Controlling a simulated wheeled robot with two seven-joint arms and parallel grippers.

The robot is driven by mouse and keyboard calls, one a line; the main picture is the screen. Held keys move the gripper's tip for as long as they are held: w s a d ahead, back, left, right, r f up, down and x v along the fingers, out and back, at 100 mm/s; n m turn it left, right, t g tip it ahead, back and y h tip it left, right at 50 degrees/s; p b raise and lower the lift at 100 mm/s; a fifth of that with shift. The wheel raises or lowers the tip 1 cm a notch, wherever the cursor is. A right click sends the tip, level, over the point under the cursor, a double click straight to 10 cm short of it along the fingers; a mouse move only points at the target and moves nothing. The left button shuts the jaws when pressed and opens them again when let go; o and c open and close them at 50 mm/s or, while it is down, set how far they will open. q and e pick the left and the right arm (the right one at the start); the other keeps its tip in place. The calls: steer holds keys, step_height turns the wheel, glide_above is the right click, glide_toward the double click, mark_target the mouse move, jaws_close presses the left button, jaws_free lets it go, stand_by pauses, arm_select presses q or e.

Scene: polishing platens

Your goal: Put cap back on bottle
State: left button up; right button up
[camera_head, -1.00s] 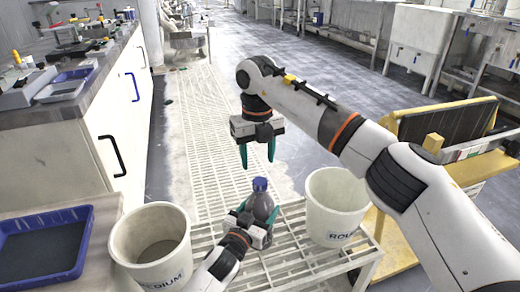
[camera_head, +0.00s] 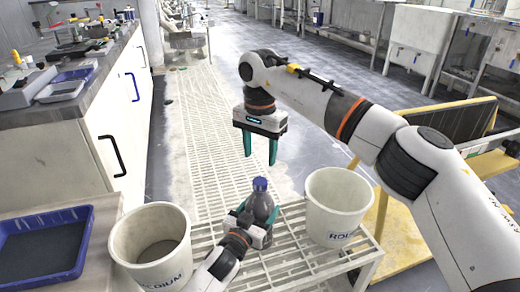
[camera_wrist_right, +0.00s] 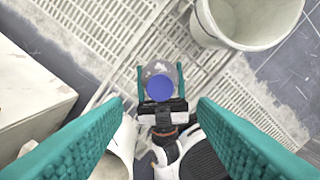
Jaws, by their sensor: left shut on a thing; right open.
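My left gripper (camera_head: 262,222) is shut around the bottle's body from the front. My right gripper (camera_head: 260,160) is open and empty, pointing down above and slightly behind the bottle. In the right wrist view the blue cap (camera_wrist_right: 160,88) shows from above, between and beyond the open teal fingers (camera_wrist_right: 160,135). The left gripper's fingers flank the bottle there.
A white bucket (camera_head: 124,240) stands left of the bottle and another (camera_head: 318,208) stands right. The slatted bench (camera_head: 290,262) is under them. A blue tray (camera_head: 84,250) lies at the far left. A yellow stand (camera_head: 400,240) is at the right.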

mark_target(260, 181)
steer(key=shift+n, duration=0.5)
steer(key=shift+f, duration=4)
